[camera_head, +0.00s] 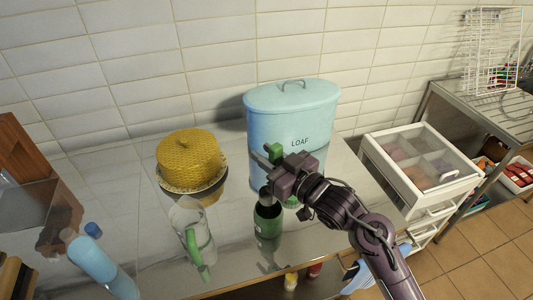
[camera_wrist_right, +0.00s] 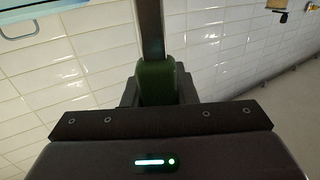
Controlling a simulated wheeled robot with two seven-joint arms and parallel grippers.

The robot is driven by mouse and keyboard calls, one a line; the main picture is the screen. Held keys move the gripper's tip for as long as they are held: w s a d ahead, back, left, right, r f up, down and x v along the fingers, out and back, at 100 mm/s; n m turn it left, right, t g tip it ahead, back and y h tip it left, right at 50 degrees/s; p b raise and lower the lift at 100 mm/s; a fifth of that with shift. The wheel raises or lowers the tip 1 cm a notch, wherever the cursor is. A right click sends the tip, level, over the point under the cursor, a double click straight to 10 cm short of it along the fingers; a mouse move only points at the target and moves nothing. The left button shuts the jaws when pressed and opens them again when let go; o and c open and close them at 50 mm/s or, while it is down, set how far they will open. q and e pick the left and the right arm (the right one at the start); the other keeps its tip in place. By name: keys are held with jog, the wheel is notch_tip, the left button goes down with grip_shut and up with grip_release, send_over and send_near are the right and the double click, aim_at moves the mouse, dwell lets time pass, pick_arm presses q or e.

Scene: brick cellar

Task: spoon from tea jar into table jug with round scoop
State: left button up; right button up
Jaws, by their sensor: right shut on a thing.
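My right gripper (camera_head: 272,160) is shut on a green piece (camera_head: 275,150), which I take to be the handle of the round scoop. The green handle also shows between the fingers in the right wrist view (camera_wrist_right: 158,82), with a dark bar running up from it. The scoop's bowl cannot be made out. A dark green jar (camera_head: 267,218), likely the tea jar, stands on the counter just below the gripper; its contents cannot be made out. The clear table jug (camera_head: 190,222) with a green handle stands left of the jar. My left gripper is not in view.
A light blue LOAF bin (camera_head: 293,120) stands close behind the right gripper. A yellow domed dish (camera_head: 188,155) is behind the jug. A light blue bottle (camera_head: 95,262) is at the front left. A white drawer unit (camera_head: 422,165) is at the right. The shiny counter (camera_head: 130,205) is clear between them.

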notch_tip(320, 180, down, 4)
jog(key=shift+r+b, duration=0.15)
jog(key=shift+b, duration=1.1)
jog(key=shift+f+b, duration=2.3)
jog(key=shift+f, duration=1.65)
jog(key=shift+r, duration=0.15)
notch_tip(320, 180, up, 12)
jog(key=p, duration=1.1)
jog(key=shift+p, duration=0.35)
jog(key=shift+a+r, duration=0.1)
jog(key=shift+a, duration=0.05)
